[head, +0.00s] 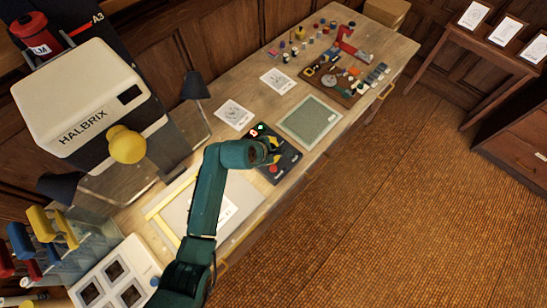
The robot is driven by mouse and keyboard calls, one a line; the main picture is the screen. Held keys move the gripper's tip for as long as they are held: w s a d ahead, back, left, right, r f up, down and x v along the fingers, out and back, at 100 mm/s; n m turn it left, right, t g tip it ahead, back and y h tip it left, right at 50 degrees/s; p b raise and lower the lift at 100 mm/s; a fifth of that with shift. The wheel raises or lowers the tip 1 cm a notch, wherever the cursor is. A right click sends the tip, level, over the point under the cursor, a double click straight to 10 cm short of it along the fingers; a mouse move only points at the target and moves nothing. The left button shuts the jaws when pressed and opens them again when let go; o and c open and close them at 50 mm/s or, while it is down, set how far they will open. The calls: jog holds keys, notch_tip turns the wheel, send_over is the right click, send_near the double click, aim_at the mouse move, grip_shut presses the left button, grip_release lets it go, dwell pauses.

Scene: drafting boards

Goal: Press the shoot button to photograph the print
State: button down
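A dark control panel (287,163) lies on the long wooden bench. A green-lit button (260,127) and a red button (272,169) show on it; I cannot read which is the shoot button. A white print (226,211) lies on the grey baseboard (243,208) with yellow rulers (163,226), partly hidden by my arm.
A large white HALBRIX machine (80,100) with a yellow knob (127,144) stands at left, beside dark lamps (195,86). A green mat (310,121), loose sheets (234,114) and a tool board (335,80) lie farther along the bench. The floor at right is clear.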

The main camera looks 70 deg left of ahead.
jog(key=b, duration=0.8)
send_over(274, 165)
notch_tip(274, 165, down, 7)
jog(key=shift+f+b, duration=0.35)
jog(key=shift+f, duration=0.55)
jog(key=shift+f, duration=0.45)
jog(key=shift+f, duration=0.5)
dwell(0.6)
jog(key=shift+r+p, duration=0.9)
jog(key=shift+p, duration=0.2)
